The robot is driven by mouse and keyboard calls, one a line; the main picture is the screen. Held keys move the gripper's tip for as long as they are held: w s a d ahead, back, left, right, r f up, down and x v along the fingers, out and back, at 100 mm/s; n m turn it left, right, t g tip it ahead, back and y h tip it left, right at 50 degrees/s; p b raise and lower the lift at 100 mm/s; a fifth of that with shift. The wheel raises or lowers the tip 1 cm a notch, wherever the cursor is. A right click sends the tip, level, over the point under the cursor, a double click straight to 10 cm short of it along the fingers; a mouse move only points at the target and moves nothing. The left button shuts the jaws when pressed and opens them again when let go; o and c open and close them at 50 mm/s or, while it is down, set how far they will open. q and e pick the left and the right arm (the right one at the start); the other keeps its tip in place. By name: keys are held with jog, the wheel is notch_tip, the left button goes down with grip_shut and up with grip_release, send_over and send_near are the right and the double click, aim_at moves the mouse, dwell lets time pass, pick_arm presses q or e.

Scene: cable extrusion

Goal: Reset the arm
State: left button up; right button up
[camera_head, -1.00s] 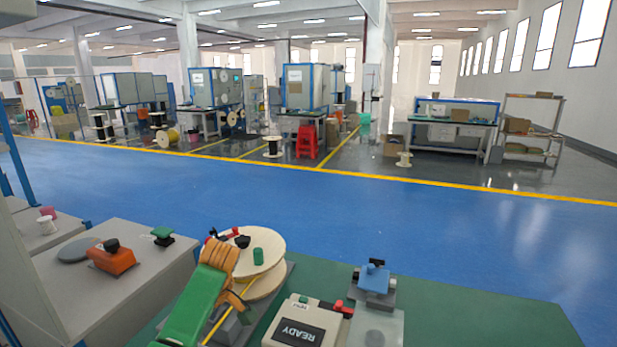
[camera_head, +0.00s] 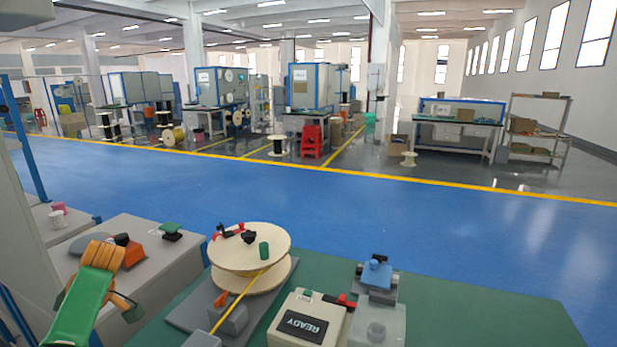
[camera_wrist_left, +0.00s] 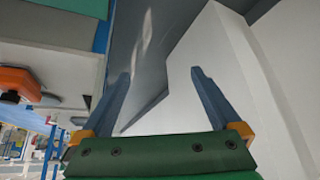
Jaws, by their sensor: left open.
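My left arm comes in from the lower left in the head view, with a green link and an orange ribbed part. My left gripper (camera_head: 128,306) hangs over the grey machine top (camera_head: 165,262), partly hidden behind the green link. In the left wrist view the gripper (camera_wrist_left: 160,73) shows two blue-grey fingers spread apart with nothing between them. Pale and grey panel surfaces lie beyond the fingers. My right gripper is not in view.
A wooden spool (camera_head: 250,247) with a yellow cable stands on the green table (camera_head: 455,315). A READY box (camera_head: 303,322) and a blue-topped device (camera_head: 376,275) stand to its right. An orange-black device (camera_head: 130,252) and a green knob (camera_head: 171,231) sit on the machine top.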

pick_arm(q)
jog(key=s+a+r+n, duration=0.1)
jog(key=s+a, duration=0.2)
jog(key=a, duration=0.1)
jog(key=s+a+f+m+y, duration=0.15)
jog(key=f+m, duration=0.25)
jog(key=f, duration=0.4)
jog(key=s+f+m+t, duration=0.1)
jog(key=s+f+m, duration=0.3)
jog(key=f, duration=0.5)
jog(key=s+a+f+m, duration=0.1)
jog(key=s+f+m, duration=0.1)
jog(key=f+m, duration=0.45)
jog(key=s+d+f+m+t+h, duration=0.1)
jog(key=s+f+m, duration=0.5)
jog(key=s, duration=0.5)
jog(key=s+d+f+m+t+h, duration=0.15)
jog(key=s+f+m, duration=0.35)
jog(key=s+f, duration=0.5)
jog(key=s+d+f+n+h, duration=0.1)
jog(key=d+f+h, duration=0.1)
jog(key=d, duration=1.3)
jog(key=s+d+f+n+g+h, duration=0.1)
jog(key=s+d+f+h, duration=0.1)
jog(key=d, duration=1.2)
jog(key=shift+d+f+h, duration=0.35)
jog(key=shift+f+h, duration=0.35)
jog(key=shift+f, duration=0.05)
